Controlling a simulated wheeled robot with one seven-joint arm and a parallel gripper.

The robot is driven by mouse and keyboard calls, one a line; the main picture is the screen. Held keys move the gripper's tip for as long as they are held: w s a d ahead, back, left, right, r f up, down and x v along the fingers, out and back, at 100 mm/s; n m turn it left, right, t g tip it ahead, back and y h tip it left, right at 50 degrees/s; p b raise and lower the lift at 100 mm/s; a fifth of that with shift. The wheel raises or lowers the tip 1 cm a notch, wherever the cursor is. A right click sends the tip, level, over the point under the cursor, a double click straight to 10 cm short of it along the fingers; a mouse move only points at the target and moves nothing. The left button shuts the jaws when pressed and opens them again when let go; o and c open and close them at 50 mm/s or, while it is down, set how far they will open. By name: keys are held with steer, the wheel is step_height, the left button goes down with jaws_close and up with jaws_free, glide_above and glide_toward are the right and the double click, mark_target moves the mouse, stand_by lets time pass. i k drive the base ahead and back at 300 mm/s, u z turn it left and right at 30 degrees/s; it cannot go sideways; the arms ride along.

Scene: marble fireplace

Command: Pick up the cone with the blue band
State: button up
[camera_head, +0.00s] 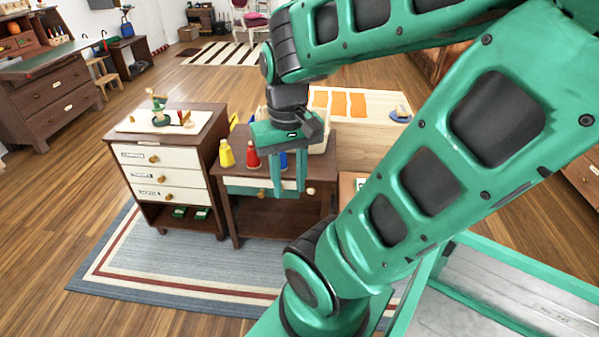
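I cannot make out a cone with a blue band for certain. A small blue object (284,160) shows only in part behind my gripper's fingers, on the small brown table (228,173). My gripper (289,190) points down in front of that table, with its two green fingers apart. Nothing is visibly held between them. I cannot tell how far the fingers are from the blue object. A red bottle-shaped piece (252,156) and a yellow one (227,155) stand upright on the table, left of my gripper.
A white-fronted drawer cabinet (165,158) with a tray and figures on top stands left of the table. A pale wooden table (370,135) with orange pieces is behind my arm. A blue striped rug (150,262) lies in front. My arm hides much of the right side.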

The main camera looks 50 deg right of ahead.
mark_target(283, 165)
steer(key=k, duration=0.55)
steer(key=z, duration=1.25)
steer(key=i, duration=1.5)
